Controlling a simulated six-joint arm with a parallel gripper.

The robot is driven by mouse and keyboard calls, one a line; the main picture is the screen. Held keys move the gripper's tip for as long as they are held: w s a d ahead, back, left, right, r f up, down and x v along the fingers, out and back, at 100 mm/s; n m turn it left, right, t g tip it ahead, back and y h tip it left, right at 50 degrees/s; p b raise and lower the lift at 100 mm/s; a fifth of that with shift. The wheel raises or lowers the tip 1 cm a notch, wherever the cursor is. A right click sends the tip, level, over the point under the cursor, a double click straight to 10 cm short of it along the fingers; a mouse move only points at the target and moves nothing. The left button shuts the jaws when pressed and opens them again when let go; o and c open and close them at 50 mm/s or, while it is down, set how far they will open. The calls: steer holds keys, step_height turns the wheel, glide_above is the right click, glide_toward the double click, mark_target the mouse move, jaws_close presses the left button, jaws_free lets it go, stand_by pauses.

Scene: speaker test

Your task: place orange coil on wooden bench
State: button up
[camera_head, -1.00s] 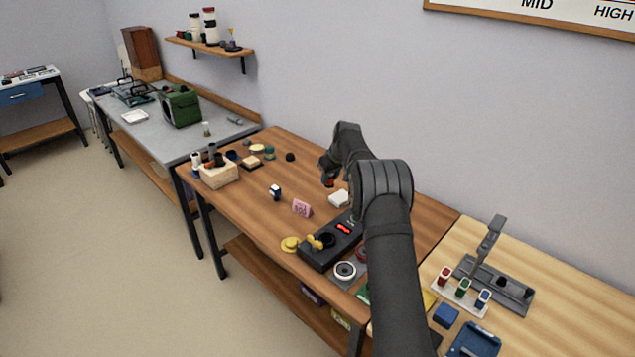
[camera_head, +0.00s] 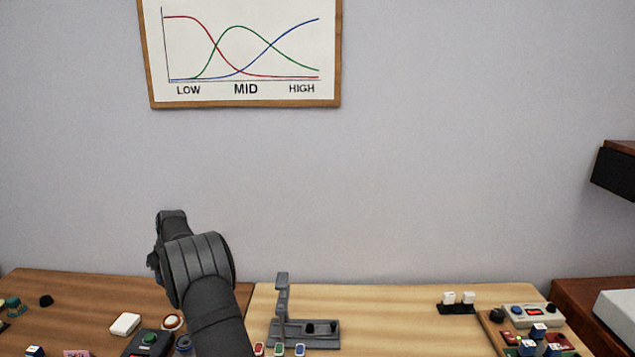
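I cannot clearly make out an orange coil. A small round piece with a white top and an orange-brown rim (camera_head: 172,322) lies on the brown wooden bench (camera_head: 85,290), left of my arm; I cannot tell if it is the coil. A pale wooden bench (camera_head: 400,320) adjoins it on the right. My arm rises from the bottom, left of centre. My gripper (camera_head: 155,266) is at the far side of the wrist, above the brown bench, mostly hidden by my own links. Its fingers and anything between them cannot be made out.
A grey stand with an upright post (camera_head: 283,305) is on the pale bench, with small coloured pieces before it. A white block (camera_head: 125,323) lies left of my arm. Pale bench between stand and switches is clear.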

steer(key=w+d+r+m+t, duration=0.1)
steer(key=w+d+r+m, duration=0.15)
steer(key=d, duration=0.75)
steer(key=w+d+r+m+h, duration=0.1)
steer(key=w+d, duration=0.3)
steer(key=d, duration=0.5)
steer(key=w+d+r+m+t, duration=0.1)
steer(key=w+d, duration=0.3)
steer(key=d, duration=0.6)
steer(key=s+d+f+m+h, duration=0.25)
steer(key=d+m, duration=0.25)
steer(key=d, duration=1)
steer(key=s+d+f+m, duration=0.1)
steer(key=s+f, duration=0.2)
steer(key=s, duration=0.3)
steer(key=s+d+f+m, duration=0.1)
steer(key=s+f, duration=0.3)
steer(key=s, duration=0.3)
steer(key=s+d+f+m, duration=0.1)
steer(key=s+d+f, duration=0.1)
steer(key=s+f, duration=0.2)
steer(key=shift+s+f+t+h, duration=0.15)
steer(key=shift+s, duration=0.45)
steer(key=shift+s+f+t+h, duration=0.1)
steer(key=shift+s+t, duration=0.05)
steer(key=shift+s, duration=0.4)
